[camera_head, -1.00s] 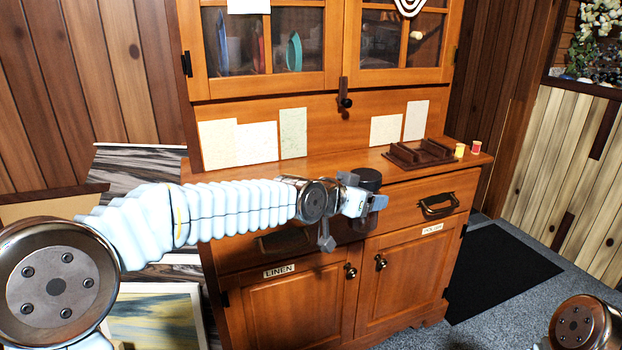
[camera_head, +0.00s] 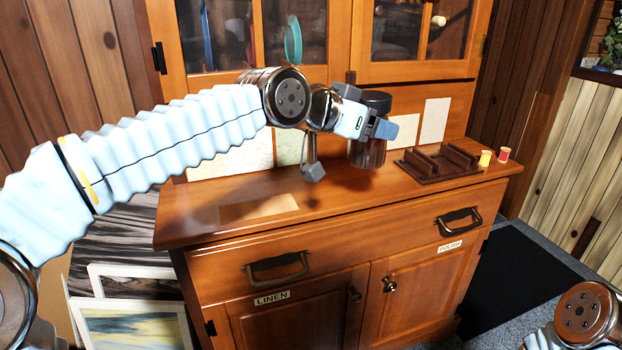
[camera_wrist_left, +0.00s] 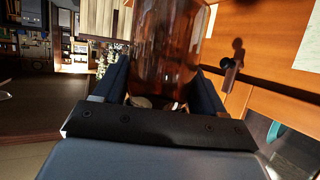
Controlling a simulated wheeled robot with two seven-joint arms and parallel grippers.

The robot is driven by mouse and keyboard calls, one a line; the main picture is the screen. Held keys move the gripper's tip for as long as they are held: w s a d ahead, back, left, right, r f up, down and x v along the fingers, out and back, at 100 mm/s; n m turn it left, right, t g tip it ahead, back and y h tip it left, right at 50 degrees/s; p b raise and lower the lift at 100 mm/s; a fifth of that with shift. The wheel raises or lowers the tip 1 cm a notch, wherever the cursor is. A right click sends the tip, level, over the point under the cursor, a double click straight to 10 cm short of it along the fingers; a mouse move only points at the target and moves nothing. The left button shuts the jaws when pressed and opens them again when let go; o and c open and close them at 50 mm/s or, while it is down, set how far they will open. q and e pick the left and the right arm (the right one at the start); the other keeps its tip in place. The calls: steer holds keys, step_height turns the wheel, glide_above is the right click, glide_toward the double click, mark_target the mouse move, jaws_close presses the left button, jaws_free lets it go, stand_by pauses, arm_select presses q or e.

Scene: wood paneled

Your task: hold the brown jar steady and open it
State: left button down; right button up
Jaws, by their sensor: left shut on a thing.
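The brown jar (camera_head: 369,152) is a dark brown, see-through cylinder with a black lid (camera_head: 376,97). In the head view it is upright at my left gripper (camera_head: 368,127), near the cabinet top; I cannot tell whether its base touches the wood. My left gripper is shut on the jar's upper part. In the left wrist view the jar (camera_wrist_left: 165,50) stands between the two dark fingers of the left gripper (camera_wrist_left: 163,92). Only a round joint of my right arm shows at the lower right of the head view; its gripper is out of view.
A wooden cabinet (camera_head: 340,207) with glass doors above fills the middle. On its top, right of the jar, are a dark wooden tray (camera_head: 437,165) and two small spools, one yellow (camera_head: 485,158) and one red (camera_head: 503,154).

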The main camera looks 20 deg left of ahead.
arm_select(q)
steer(key=w+a+f+b, duration=0.1)
steer(key=a+f, duration=0.3)
steer(key=w+a+f+b, duration=0.1)
steer(key=w+a+f, duration=0.1)
steer(key=a+f, duration=0.1)
steer(key=w+a+f+b, duration=0.1)
steer(key=a+f+b, duration=0.1)
steer(key=a+f, duration=0.2)
steer(key=shift+w+a+f, duration=0.3)
steer(key=shift+w+a, duration=0.05)
steer(key=shift+f, duration=0.35)
steer(key=shift+f, duration=0.1)
steer(key=c, duration=0.5)
jaws_free()
steer(key=shift+f+b, duration=0.1)
steer(key=shift+b, duration=0.25)
steer(key=o, duration=0.4)
